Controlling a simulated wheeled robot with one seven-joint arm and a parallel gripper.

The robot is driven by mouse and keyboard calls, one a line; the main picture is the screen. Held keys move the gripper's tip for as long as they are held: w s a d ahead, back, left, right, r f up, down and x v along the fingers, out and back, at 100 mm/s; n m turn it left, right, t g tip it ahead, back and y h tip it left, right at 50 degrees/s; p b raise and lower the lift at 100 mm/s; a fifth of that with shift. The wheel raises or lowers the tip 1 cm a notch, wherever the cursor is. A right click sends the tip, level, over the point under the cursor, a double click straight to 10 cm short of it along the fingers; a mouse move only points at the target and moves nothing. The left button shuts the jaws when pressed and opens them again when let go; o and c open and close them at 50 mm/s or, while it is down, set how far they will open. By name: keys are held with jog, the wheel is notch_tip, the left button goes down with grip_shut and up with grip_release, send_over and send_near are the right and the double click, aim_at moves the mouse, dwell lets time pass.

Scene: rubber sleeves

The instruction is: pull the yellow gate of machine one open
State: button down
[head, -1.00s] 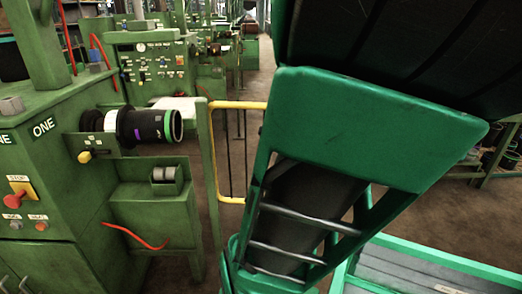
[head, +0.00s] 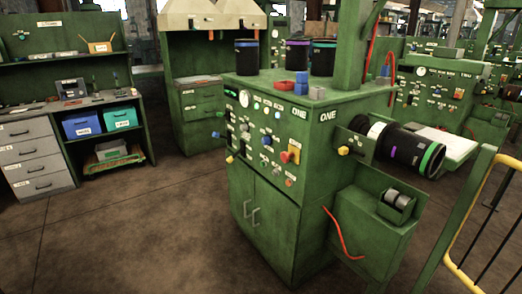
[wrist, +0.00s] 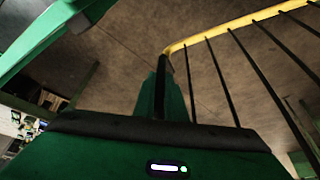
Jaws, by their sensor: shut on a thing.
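Machine one (head: 268,205) is a green cabinet labelled ONE, standing in the middle of the head view. The yellow gate (head: 473,205), a tube frame with thin dark bars, shows at the right edge beside a green post (head: 455,235); the picture cuts off the rest of it. In the wrist view, the gate's yellow top rail (wrist: 240,22) runs from a bend near the middle to the upper right. My gripper (wrist: 162,95) is at the upright below that bend and shut on the gate. The exact grip is partly hidden. My gripper is outside the head view.
A black sleeve on a roller (head: 400,145) juts from machine one's right side above a green box (head: 375,235). Several black sleeves stand on its top. A workbench (head: 105,120) with drawers and bins is at the left. The floor (head: 130,235) between is clear.

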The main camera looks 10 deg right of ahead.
jog(key=c, duration=1.8)
grip_release()
jog(key=shift+w+d+r, duration=0.15)
jog(key=shift+w+d, duration=0.05)
jog(key=shift+w, duration=0.35)
jog(key=v, duration=0.7)
jog(key=shift+a+r, duration=0.2)
jog(key=shift+r, duration=0.05)
jog(key=shift+f, duration=0.1)
jog(key=w+a+f+n+t+y, duration=0.1)
jog(key=w+a+f+n, duration=0.15)
jog(key=w+n, duration=0.4)
jog(key=w+a+f+n+t+y, duration=0.1)
jog(key=w+a+f+n, duration=0.15)
jog(key=w, duration=0.65)
jog(key=w+a+f+n+y, duration=0.2)
jog(key=w+a+f+n, duration=0.2)
jog(key=w+a+n, duration=0.4)
jog(key=a+n, duration=0.1)
jog(key=a, duration=0.1)
jog(key=shift+a, duration=0.4)
